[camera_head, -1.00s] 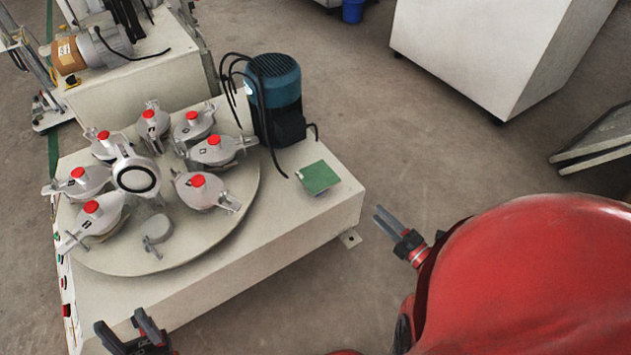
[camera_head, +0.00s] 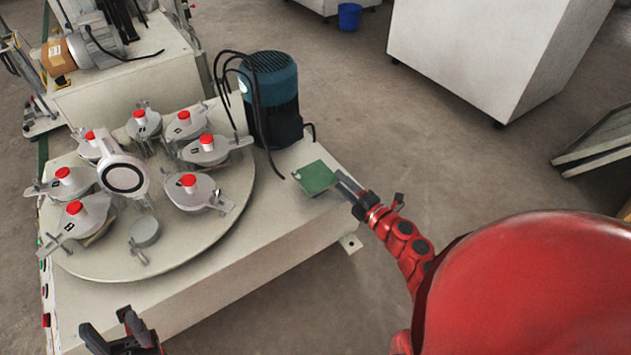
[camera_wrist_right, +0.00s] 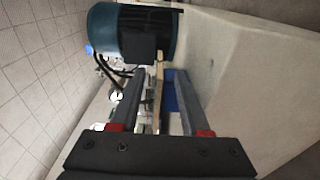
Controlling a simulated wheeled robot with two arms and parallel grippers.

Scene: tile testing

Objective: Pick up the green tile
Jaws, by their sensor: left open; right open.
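The green tile (camera_head: 315,177) is a flat square on the pale machine bed, near its right edge. My right gripper (camera_head: 345,184) is open, with its fingertips at the right edge of the tile. In the head view I cannot tell whether the fingers touch it. My left gripper (camera_head: 108,333) is open and empty at the bottom left, at the front side of the machine, far from the tile.
A blue-green motor (camera_head: 270,98) with black cables stands behind and left of the tile; it also shows in the right wrist view (camera_wrist_right: 125,35). A round plate (camera_head: 215,235) with several red-knobbed clamps is to the left. A white cabinet (camera_head: 480,60) stands at the back right.

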